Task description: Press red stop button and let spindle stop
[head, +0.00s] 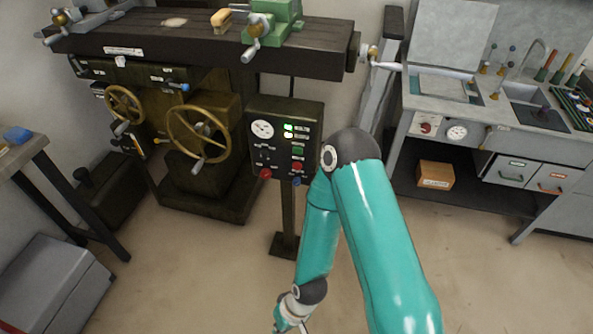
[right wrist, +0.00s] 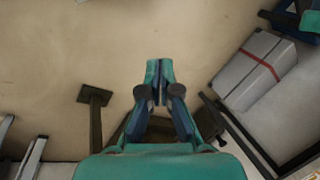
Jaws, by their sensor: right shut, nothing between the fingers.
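The dark control panel (head: 262,155) stands on a post beside the machine. It has a white dial, a lit green indicator (head: 288,127), a green button (head: 298,151) and a red button (head: 297,166) below it. A larger red knob (head: 265,174) sits at its lower left corner. I cannot tell which red one is the stop. The spindle is not clearly seen. My right arm passes right of the panel and bends down, with its gripper mostly cut off at the bottom edge. In the right wrist view my right gripper (right wrist: 159,82) is shut and empty above the floor, apart from the panel.
The machine has brass handwheels (head: 198,135) and a dark table (head: 190,35) carrying a green vise (head: 275,15). A grey workbench (head: 470,130) stands at right. A side table (head: 20,150) and grey box (head: 50,285) are at left. The floor in front is clear.

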